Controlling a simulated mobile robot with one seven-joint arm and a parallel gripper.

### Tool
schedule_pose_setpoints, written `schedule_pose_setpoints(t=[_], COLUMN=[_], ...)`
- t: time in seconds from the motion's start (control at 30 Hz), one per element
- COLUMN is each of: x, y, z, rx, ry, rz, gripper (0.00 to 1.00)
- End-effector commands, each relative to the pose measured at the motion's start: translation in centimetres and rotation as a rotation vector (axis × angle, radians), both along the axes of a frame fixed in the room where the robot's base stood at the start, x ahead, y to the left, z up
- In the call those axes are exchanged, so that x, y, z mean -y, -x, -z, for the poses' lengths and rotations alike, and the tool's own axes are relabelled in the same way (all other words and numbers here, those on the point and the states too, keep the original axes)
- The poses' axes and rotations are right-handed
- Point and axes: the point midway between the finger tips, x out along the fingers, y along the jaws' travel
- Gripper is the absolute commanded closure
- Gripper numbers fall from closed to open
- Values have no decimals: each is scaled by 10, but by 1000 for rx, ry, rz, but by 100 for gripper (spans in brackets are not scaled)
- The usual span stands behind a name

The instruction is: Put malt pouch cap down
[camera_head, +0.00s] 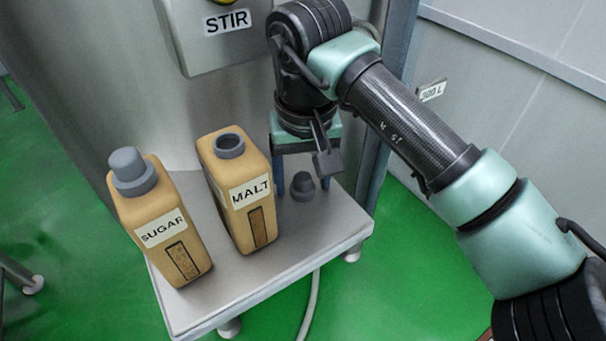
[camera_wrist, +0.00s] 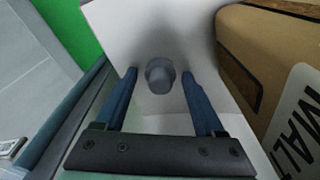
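The grey malt pouch cap (camera_head: 303,187) stands on the steel shelf (camera_head: 262,283), to the right of the malt pouch. In the wrist view the cap (camera_wrist: 160,76) lies between the fingertips, with a gap on both sides. My gripper (camera_head: 303,190) points down over the cap with its blue fingers apart. It also shows open in the wrist view (camera_wrist: 159,75). The tan malt pouch (camera_head: 236,172) stands upright with its grey spout uncovered. Its side and part of its label fill the right of the wrist view (camera_wrist: 262,62).
The sugar pouch (camera_head: 158,215) stands at the left of the shelf with its grey cap on. A steel panel marked STIR (camera_head: 212,48) is behind. A vertical post (camera_head: 384,140) stands by the shelf's right side. The shelf's front is clear.

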Motion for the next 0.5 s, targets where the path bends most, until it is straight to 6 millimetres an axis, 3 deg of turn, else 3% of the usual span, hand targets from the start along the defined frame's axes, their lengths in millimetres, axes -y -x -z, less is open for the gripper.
schedule_pose_setpoints(t=[0.33,0.5], x=[0,1], y=[0,1], z=[-2,-21], rx=[-1,2], ry=[-1,1], rz=[0,0], gripper=[24,24])
